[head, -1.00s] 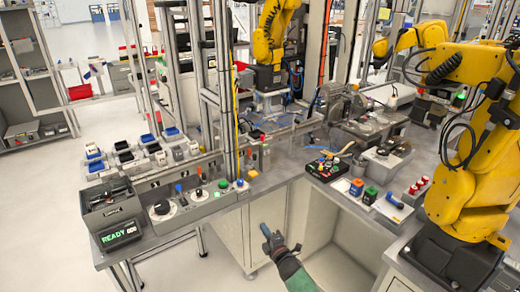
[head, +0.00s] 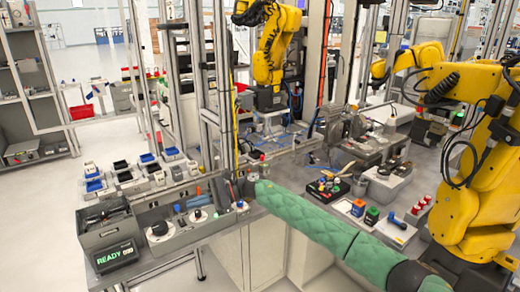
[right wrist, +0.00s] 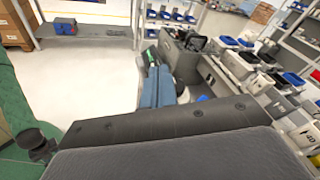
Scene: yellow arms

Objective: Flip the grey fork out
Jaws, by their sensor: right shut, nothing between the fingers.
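I cannot single out a grey fork in either view. The grey control panel (head: 180,238) on the near left bench carries round dials and small coloured levers, and part of it is hidden by my right gripper. My right gripper (head: 188,204) reaches in from the right on its green-sleeved arm and hangs over this panel, pointing left. Its blue fingers (right wrist: 157,88) look closed together, with nothing seen between them. My left gripper is out of view.
A dark grey bin (head: 108,232) and a READY display (head: 117,256) stand at the panel's left end. Blue and white bins (head: 95,186) line the bench behind. Yellow robot arms (head: 275,45) stand at the back and right (head: 480,190). Open floor lies left.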

